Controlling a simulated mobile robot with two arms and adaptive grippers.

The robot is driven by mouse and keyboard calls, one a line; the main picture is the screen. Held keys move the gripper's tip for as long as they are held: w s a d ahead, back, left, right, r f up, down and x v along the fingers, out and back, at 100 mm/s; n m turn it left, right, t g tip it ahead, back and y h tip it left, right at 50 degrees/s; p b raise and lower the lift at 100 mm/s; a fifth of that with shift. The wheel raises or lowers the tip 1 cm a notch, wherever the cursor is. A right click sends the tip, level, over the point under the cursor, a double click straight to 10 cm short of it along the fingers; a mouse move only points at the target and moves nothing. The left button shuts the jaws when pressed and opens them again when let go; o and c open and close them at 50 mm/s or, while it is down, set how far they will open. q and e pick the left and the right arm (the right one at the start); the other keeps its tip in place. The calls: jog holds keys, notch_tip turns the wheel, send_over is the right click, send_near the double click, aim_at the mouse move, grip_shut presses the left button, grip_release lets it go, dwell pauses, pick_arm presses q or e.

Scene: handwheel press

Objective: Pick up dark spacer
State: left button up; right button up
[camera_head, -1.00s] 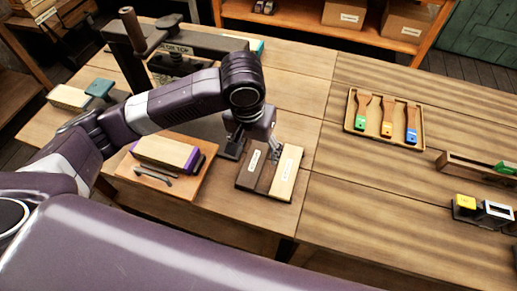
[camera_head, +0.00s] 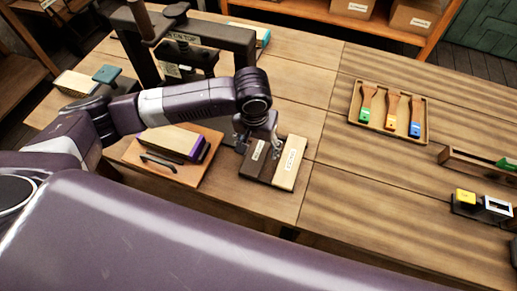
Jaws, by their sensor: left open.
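The dark spacer (camera_head: 256,160) is a dark brown block with a white label. It lies on the table side by side with a light wooden spacer (camera_head: 288,169), which also has a label. My left gripper (camera_head: 258,143) is open over the far part of the dark spacer, pointing down. One finger is by its left side and the other near the seam with the light spacer. I cannot tell whether the fingers touch either block. My right gripper is not in view.
A board (camera_head: 150,171) with a pale, purple-edged block stands left of the spacers. A dark press (camera_head: 215,40) with a handwheel stands behind. A tray (camera_head: 381,132) of brushes lies to the right, with free tabletop between it and the spacers.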

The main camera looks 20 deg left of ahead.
pick_arm(q)
jog(key=c, duration=1.2)
jog(key=shift+c, duration=0.5)
jog(key=shift+r, duration=0.15)
